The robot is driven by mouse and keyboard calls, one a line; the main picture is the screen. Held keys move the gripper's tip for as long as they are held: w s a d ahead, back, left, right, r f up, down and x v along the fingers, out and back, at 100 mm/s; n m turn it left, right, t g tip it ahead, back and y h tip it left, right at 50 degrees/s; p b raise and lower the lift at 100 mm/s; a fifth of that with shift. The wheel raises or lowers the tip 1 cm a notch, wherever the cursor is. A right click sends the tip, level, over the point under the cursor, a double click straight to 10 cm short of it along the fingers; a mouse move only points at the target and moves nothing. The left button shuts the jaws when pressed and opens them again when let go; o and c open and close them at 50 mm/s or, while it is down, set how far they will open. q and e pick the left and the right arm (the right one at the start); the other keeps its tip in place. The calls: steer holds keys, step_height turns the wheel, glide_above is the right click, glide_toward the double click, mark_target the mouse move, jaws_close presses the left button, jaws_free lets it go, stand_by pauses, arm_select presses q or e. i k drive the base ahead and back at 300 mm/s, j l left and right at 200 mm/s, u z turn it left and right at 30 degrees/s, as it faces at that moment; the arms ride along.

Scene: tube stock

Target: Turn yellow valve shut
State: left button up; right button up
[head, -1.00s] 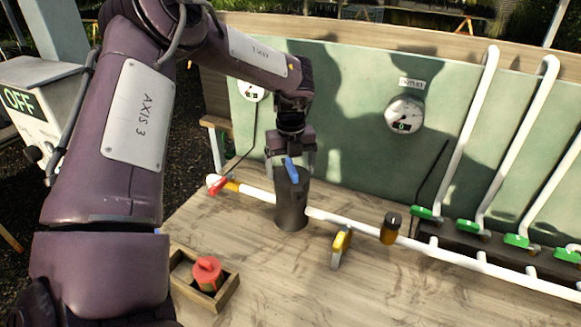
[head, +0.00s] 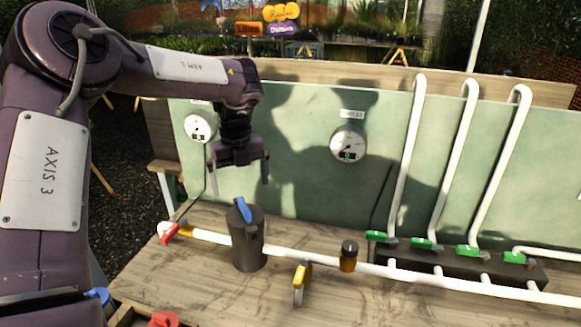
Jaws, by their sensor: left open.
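The yellow valve (head: 302,276) sits low at the front of the white pipe (head: 288,253), right of the dark grey cylinder (head: 248,245). Its yellow handle stands up over a pale grey part. My left gripper (head: 240,180) hangs open and empty above the grey cylinder, fingers down, to the left of and above the yellow valve. A blue handle (head: 243,210) stands on top of the cylinder, below the gripper and apart from it. My right gripper is not in view.
A red valve handle (head: 170,234) is at the pipe's left end. A brass fitting with a black cap (head: 349,256) stands right of the yellow valve. Several green-handled valves (head: 423,243) and upright white pipes are at right. A gauge (head: 348,145) hangs on the green panel (head: 300,120).

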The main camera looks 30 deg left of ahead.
mark_target(300, 272)
steer(key=k, duration=1.5)
